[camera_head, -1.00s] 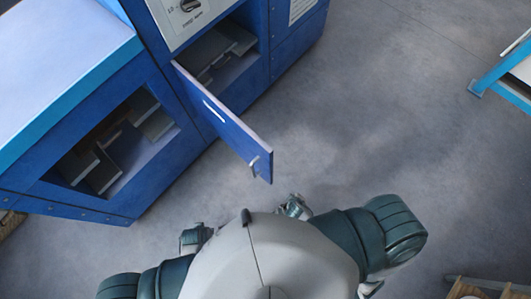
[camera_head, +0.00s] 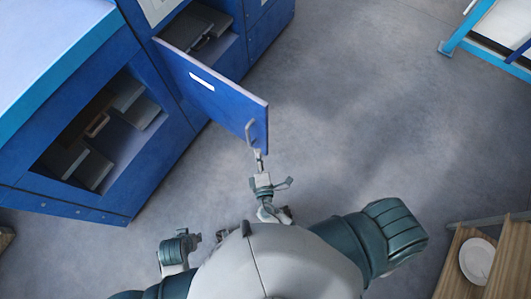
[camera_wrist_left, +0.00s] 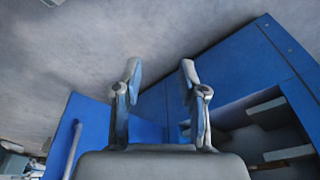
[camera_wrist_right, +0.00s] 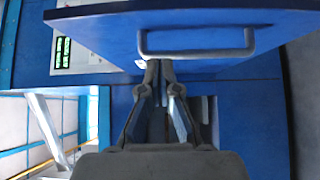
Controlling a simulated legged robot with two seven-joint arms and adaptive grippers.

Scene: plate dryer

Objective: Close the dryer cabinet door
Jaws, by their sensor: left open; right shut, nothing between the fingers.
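The blue cabinet door (camera_head: 215,92) stands open, swung out from the blue dryer cabinet (camera_head: 265,35). Its grey bar handle (camera_head: 249,132) is near the free edge. My right gripper (camera_head: 259,158) is shut and empty, its tips close to the handle. In the right wrist view the shut fingertips (camera_wrist_right: 159,65) are at the left end of the handle (camera_wrist_right: 197,54); whether they touch it I cannot tell. My left gripper (camera_wrist_left: 160,72) is open and empty in the left wrist view, with a blue panel and handle (camera_wrist_left: 68,150) to its left.
A second blue unit with an open compartment (camera_head: 100,130) stands at the left. A wooden rack with a white plate (camera_head: 477,260) is at the lower right. A blue-framed table (camera_head: 490,35) is at the upper right. The grey floor between is clear.

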